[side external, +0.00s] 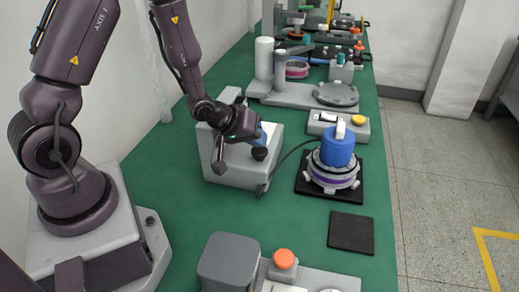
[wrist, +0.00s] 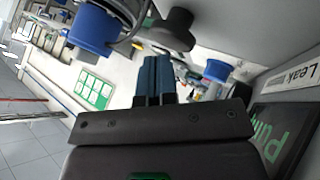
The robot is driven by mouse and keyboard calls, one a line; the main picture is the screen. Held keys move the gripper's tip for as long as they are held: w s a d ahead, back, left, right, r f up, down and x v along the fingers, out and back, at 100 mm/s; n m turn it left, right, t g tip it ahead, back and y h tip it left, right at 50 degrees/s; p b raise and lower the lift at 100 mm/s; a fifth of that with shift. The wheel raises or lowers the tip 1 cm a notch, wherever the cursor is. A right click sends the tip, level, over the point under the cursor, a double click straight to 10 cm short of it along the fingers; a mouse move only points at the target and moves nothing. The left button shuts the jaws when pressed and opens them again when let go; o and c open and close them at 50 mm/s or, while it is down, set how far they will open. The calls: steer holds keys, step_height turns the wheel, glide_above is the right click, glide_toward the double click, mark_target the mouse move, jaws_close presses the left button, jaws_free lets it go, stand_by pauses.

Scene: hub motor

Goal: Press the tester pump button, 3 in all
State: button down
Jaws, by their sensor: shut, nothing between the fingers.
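The tester is a light grey box (side external: 235,172) on the green bench in the side view. A black round knob-like part (side external: 260,153) sticks out of its front; a black part of similar shape shows in the wrist view (wrist: 176,30), beyond my fingertips. In the side view my gripper (side external: 266,131) is at the tester's upper front; contact cannot be told.
A blue cylinder (side external: 337,146) sits on a round hub unit on a black pad, right of the tester, with a black cable nearby. A grey box with a yellow button (side external: 358,120) stands behind it. An orange-knobbed device (side external: 284,259) is in front. An empty dark pad (side external: 351,233) lies at right.

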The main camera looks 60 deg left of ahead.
mark_target(256, 149)
steer(key=shift+s+a+f, duration=0.1)
steer(key=shift+s+f, duration=0.05)
steer(key=shift+f, duration=0.5)
steer(key=shift+s+a+f, duration=0.1)
steer(key=shift+f, duration=0.5)
stand_by(0.8)
steer(key=shift+a+r, duration=0.1)
steer(key=shift+r, duration=1.4)
steer(key=shift+r, duration=0.1)
steer(key=shift+w+d+r, duration=0.1)
steer(key=shift+r, duration=1.15)
steer(key=shift+d+r, duration=0.1)
steer(key=shift+r, duration=1.15)
